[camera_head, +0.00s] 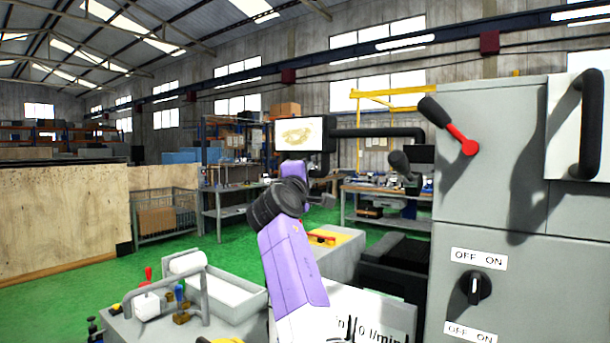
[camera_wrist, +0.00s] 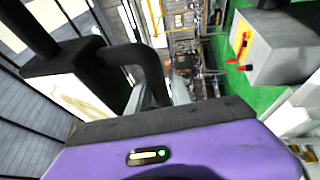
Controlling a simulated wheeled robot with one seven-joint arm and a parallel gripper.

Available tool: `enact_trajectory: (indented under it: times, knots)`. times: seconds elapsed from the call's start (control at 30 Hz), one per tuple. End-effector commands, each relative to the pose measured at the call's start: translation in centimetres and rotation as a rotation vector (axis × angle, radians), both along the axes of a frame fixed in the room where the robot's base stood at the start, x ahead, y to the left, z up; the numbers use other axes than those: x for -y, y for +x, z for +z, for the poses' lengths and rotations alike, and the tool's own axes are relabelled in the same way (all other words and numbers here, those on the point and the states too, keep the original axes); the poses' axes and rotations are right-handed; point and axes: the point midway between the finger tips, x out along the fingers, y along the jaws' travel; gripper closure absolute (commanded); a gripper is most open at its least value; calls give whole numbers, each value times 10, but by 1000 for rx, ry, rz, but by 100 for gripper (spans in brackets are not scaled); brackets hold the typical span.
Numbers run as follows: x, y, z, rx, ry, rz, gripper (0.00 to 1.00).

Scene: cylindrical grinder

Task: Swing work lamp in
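No part is plainly marked as the work lamp. A dark, rounded, lamp-like head (camera_head: 400,160) shows left of the grey machine cabinet, in front of the back workbench. A black bent arm (camera_head: 378,133) carries a box with a pale face and a yellowish drawing (camera_head: 300,133); in the wrist view the same box (camera_wrist: 75,93) and arm (camera_wrist: 145,62) are close by at upper left. My purple arm reaches up towards this box, with my gripper (camera_head: 318,200) just below it.
The grey cabinet (camera_head: 500,215) with a red-stemmed lever (camera_head: 455,130), a black handle (camera_head: 590,122) and a rotary switch (camera_head: 475,288) fills the right. A bench top with small levers (camera_head: 180,300) lies at lower left. A wooden panel (camera_head: 60,225) stands farther left. Green floor is open between.

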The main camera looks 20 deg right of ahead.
Motion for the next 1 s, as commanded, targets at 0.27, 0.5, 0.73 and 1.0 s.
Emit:
enact_trajectory:
  times: [0.27, 0.5, 0.73, 1.0]
  knots:
    - [-1, 0, 0, 0, 0, 1, 59]
    - [-6, -6, -3, 2, 1, 1, 59]
    - [-25, -30, -10, 3, 0, 1, 59]
    - [-44, -55, -14, 1, -1, 1, 59]
